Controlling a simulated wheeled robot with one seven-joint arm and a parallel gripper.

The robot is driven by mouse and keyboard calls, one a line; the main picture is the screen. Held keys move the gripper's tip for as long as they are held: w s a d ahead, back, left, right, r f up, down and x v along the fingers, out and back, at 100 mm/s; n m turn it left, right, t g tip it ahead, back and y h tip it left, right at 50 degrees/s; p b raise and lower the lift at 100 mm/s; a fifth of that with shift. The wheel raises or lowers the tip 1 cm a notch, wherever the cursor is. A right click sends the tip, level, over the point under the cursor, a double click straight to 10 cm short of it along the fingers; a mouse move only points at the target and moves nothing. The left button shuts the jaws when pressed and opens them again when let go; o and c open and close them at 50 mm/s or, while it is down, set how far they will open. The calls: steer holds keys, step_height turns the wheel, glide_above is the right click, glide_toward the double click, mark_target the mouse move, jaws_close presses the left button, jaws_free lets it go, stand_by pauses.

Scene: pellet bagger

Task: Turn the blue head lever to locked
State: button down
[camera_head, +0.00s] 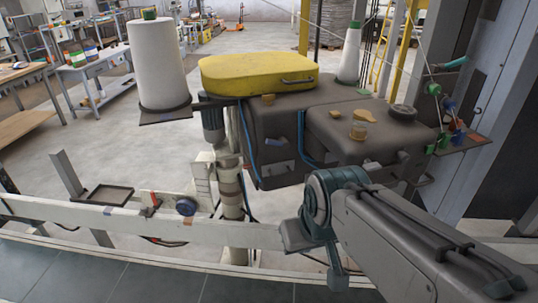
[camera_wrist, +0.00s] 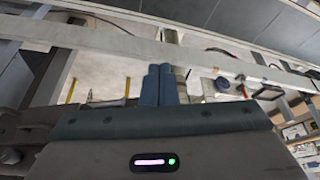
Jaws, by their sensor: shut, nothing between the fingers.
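A small blue piece (camera_head: 281,141) shows on the front side of the dark sewing head (camera_head: 270,125); it may be the blue head lever, but it is too small to read its setting. My gripper (camera_head: 338,280) hangs low at the front, to the right of and below that piece, apart from the head. In the wrist view its two blue-grey fingers (camera_wrist: 159,84) are together with nothing between them. They point towards the pale rail. I cannot make out the lever in the wrist view.
A pale rail (camera_head: 120,217) runs across the front, with a round blue knob (camera_head: 186,206) on it. A yellow cover (camera_head: 258,73) tops the head. A white thread cone (camera_head: 158,65) stands at left. Blue cables hang on the head.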

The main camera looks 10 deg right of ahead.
mark_target(275, 141)
steer(key=w+d+f+n+t+h+b, duration=0.1)
steer(key=w+f+n+t+h+b, duration=0.1)
steer(key=w+f+n+t, duration=0.45)
steer(key=w+d+f+n+t+h+b, duration=0.1)
steer(key=w+f+n+t+b, duration=0.15)
steer(key=w+n, duration=0.7)
steer(key=w+d+f+n+t+h+b, duration=0.25)
steer(key=w+f+n+t, duration=0.2)
steer(key=w, duration=0.75)
steer(key=s+a+r+n+t+y+b, duration=0.1)
steer(key=a+n+t+y, duration=0.3)
steer(key=n, duration=0.6)
steer(key=shift+a+r+t+b, duration=0.35)
steer(key=shift+a+r+t, duration=0.2)
steer(key=shift+a+r, duration=0.2)
steer(key=p+x, duration=0.3)
steer(key=x, duration=0.7)
steer(key=shift+r, duration=0.1)
steer(key=shift+s+d+r+p, duration=0.15)
steer(key=shift+d+r+p, duration=0.15)
steer(key=shift+r+p, duration=0.4)
steer(key=shift+s+d+r+p, duration=0.15)
steer(key=shift+d+r+p, duration=0.2)
steer(key=shift+r, duration=0.55)
